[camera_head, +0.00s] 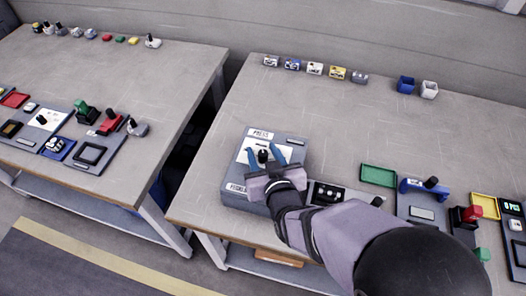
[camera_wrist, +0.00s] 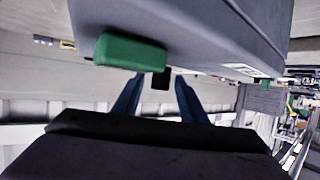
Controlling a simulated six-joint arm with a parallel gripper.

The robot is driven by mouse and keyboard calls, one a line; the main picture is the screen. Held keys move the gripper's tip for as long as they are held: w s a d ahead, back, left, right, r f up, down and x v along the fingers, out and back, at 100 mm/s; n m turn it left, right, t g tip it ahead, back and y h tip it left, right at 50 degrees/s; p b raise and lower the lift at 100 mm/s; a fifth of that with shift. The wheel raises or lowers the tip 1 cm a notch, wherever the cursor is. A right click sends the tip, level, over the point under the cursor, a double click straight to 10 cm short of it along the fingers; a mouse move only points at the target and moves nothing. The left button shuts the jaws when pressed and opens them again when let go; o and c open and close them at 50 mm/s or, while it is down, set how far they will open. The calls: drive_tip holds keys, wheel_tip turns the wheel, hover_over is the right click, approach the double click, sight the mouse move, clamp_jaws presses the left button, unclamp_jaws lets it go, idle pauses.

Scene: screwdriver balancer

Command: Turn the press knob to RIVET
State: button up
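The press box (camera_head: 235,180) is a grey unit with a PRESS label and a white dial face at the near left of the right-hand table. Its black knob (camera_head: 263,157) stands on the white face. My gripper (camera_head: 262,154) is over the box with its two blue fingers apart, one on each side of the knob. I see a gap between knob and fingers, but cannot tell their height over the face. In the wrist view, a dark piece (camera_wrist: 160,81) shows between the fingertips, probably the knob. The RIVET mark is not readable.
A black panel with knobs (camera_head: 330,193) sits right of the box, partly behind my arm. A green tray (camera_head: 378,175) and a blue-handled unit (camera_head: 422,190) lie further right. Small labelled blocks (camera_head: 314,68) line the back. The table's middle is clear. A green block (camera_wrist: 130,51) shows in the wrist view.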

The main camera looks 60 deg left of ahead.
drive_tip(key=shift+c, duration=0.3)
clamp_jaws()
